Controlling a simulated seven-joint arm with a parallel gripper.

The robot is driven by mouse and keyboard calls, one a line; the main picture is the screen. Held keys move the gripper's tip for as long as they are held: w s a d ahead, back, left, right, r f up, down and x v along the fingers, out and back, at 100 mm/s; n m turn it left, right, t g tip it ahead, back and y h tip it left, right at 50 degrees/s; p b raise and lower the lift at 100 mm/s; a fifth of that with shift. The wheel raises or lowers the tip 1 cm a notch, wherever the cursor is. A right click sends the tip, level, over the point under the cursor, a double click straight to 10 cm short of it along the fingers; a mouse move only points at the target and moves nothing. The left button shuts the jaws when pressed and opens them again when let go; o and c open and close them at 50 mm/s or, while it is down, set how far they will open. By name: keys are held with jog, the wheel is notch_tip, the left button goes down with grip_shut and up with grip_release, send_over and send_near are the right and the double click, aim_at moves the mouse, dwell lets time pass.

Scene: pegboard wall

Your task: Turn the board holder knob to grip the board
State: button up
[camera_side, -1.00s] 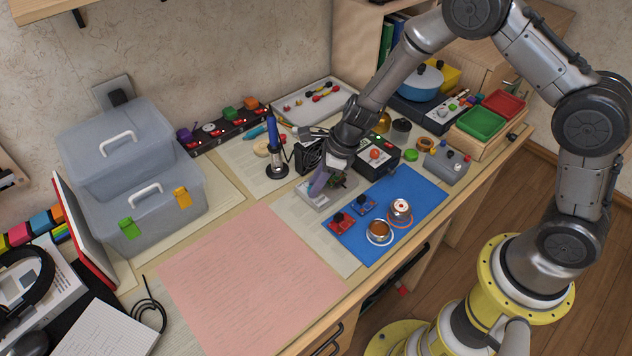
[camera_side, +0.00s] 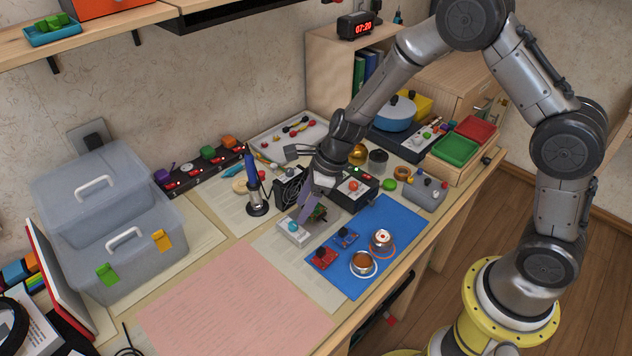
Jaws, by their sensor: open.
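The board holder (camera_side: 291,234) is a pale grey block left of the blue mat, with a small teal knob (camera_side: 293,227) on its near left end. A small green circuit board (camera_side: 319,213) stands at the holder's right part, partly hidden by my gripper. My gripper (camera_side: 306,209) points down over the holder, its purple-grey finger just right of and above the knob. It is open, with nothing seen between the fingers. I cannot tell whether a finger touches the board or the holder.
The blue mat (camera_side: 352,283) with small parts and two round tins lies to the right. A soldering iron in its stand (camera_side: 255,196) and a black fan-like box (camera_side: 288,186) stand close on the left and behind. The pink sheet (camera_side: 235,305) in front is clear.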

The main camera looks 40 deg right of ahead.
jog(key=v, duration=0.9)
jog(key=s+d+r+n+t, duration=0.15)
jog(key=s+r+n, duration=0.3)
jog(key=r, duration=0.45)
jog(key=s+d+r+n+t, duration=0.1)
jog(key=s+r+n+t, duration=0.1)
jog(key=s+r+n, duration=0.5)
jog(key=s+d+f+n+g+h, duration=0.1)
jog(key=s+d+n+h, duration=0.2)
jog(key=s+n, duration=1)
jog(key=shift+s+d+f+n, duration=0.25)
jog(key=shift+d+n, duration=0.45)
jog(key=shift+n, duration=0.25)
